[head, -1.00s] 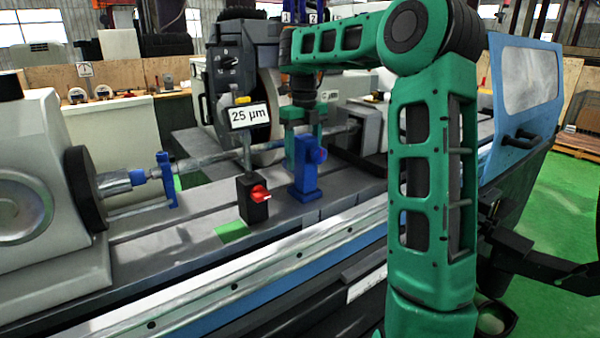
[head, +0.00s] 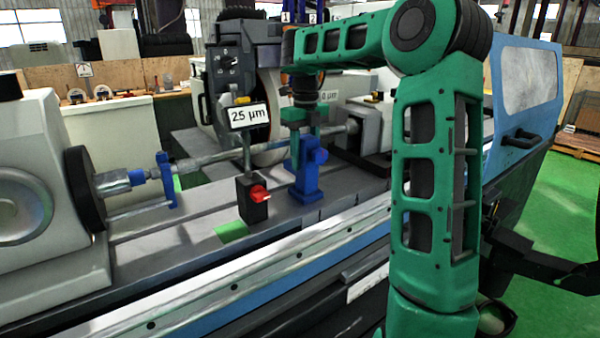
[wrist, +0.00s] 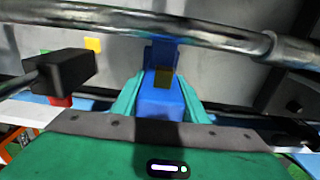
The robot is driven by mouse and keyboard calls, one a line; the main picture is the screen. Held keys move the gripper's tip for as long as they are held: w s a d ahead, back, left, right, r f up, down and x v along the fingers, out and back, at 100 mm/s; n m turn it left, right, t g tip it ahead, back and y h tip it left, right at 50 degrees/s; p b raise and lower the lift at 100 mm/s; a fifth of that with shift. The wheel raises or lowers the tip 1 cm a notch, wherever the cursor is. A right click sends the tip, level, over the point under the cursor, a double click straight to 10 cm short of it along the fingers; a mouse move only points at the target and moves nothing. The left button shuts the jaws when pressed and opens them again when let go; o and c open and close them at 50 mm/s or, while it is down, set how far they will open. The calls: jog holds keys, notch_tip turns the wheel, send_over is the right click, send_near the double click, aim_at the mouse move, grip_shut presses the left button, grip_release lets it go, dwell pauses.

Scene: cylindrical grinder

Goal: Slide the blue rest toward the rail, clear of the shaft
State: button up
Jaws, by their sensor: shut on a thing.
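The blue rest (head: 306,182) stands upright on the grey machine bed, right of the black block with a red knob. My gripper (head: 301,132) is above the bed and shut on the upper part of the rest. In the wrist view the two teal fingers (wrist: 160,102) flank the blue rest (wrist: 160,103), which has a yellowish patch on it. The shaft (head: 215,157) runs behind the rest in the head view.
The bright rail (head: 272,268) runs along the bed's front edge. The black block (head: 253,200) with the red knob and 25 µm sign stands left of the rest. Another blue rest (head: 166,182) stands at the shaft's left end. A green patch (head: 231,231) lies on the bed.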

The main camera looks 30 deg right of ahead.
aim_at(311, 139)
jog(key=shift+s, duration=1.6)
jog(key=o, duration=1.3)
jog(key=shift+c, duration=0.2)
jog(key=shift+r, duration=0.1)
jog(key=shift+w+r, duration=0.2)
jog(key=shift+r, duration=5)
jog(key=shift+s+r, duration=0.1)
